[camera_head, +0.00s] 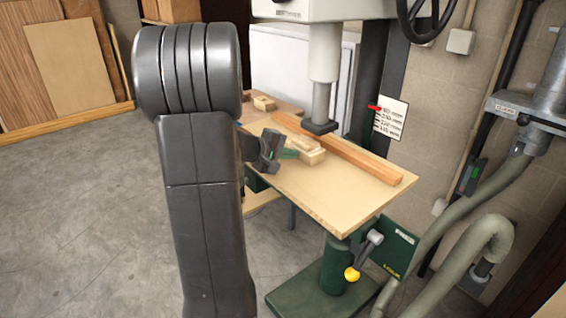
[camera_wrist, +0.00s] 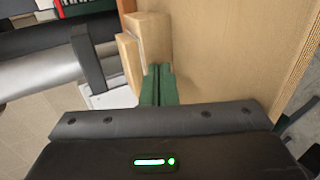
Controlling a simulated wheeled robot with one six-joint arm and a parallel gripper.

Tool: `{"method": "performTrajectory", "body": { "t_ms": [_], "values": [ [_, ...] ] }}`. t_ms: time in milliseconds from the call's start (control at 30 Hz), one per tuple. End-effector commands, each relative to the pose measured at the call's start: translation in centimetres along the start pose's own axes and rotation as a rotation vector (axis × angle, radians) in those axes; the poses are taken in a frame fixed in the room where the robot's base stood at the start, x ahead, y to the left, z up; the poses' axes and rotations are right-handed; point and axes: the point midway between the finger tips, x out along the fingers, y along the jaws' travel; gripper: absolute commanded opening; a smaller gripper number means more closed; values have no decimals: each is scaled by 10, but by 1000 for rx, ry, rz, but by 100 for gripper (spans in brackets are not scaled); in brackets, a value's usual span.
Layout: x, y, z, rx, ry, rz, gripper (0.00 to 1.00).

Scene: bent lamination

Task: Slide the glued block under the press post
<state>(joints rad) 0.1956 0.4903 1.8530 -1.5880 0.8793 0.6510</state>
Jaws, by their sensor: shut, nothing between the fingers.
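The glued block (camera_head: 305,146), pale wood in stacked pieces, lies on the wooden table (camera_head: 345,190). The press post (camera_head: 323,60) is a grey column ending in a dark square foot (camera_head: 320,127), just behind and above the block in the head view; the overlap is unclear. My gripper (camera_head: 288,154) is at the block's left side, its green fingers closed together and empty. In the wrist view the shut fingertips (camera_wrist: 158,72) are at the near end of the block (camera_wrist: 150,38), touching or very close. The post (camera_wrist: 40,72) and its dark foot (camera_wrist: 88,60) show left of the block.
An orange-brown wooden fence (camera_head: 370,165) runs along the table's back, behind the block. Small wood offcuts (camera_head: 264,103) lie at the table's far left. The table's front right is clear.

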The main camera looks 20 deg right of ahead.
Motion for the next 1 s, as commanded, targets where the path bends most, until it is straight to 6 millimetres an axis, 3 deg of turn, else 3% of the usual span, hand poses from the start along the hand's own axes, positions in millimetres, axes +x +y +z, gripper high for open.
{"method": "performTrajectory", "body": {
  "t_ms": [1000],
  "values": [
    [33, 15, 0, 1, -1, 0, 0]
  ]
}}
